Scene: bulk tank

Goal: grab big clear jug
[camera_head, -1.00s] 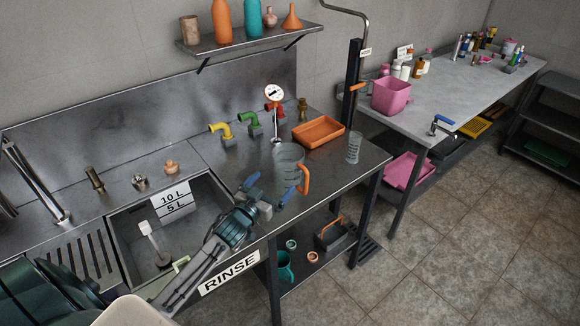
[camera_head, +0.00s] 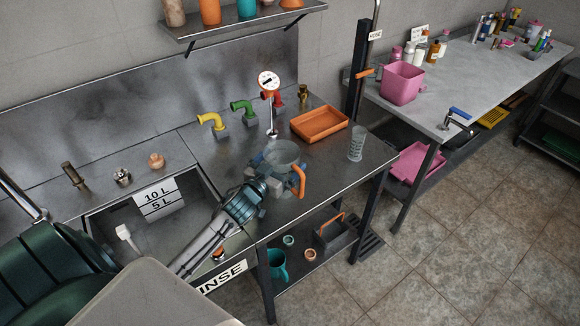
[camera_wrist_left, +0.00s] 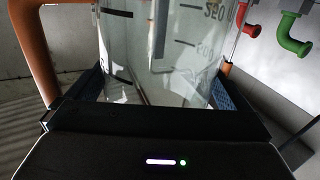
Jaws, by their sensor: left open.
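The big clear jug (camera_head: 284,152) stands on the steel counter. It is see-through, with an orange handle (camera_head: 300,181) on its right side in the head view. My left gripper (camera_head: 272,178) is open at the jug's near side, low on its body. In the left wrist view the clear wall with dark marks (camera_wrist_left: 165,50) fills the space between the two fingers (camera_wrist_left: 160,92), and the orange handle is at the left. I cannot tell whether either finger touches the jug. My right gripper is not in view.
An orange tray (camera_head: 320,124) and a clear graduated beaker (camera_head: 357,144) stand right of the jug. A gauge (camera_head: 268,82) and yellow, green and red pipe elbows (camera_head: 242,108) are behind it. The sink (camera_head: 150,225) lies to the left. The counter's front edge is close to the jug.

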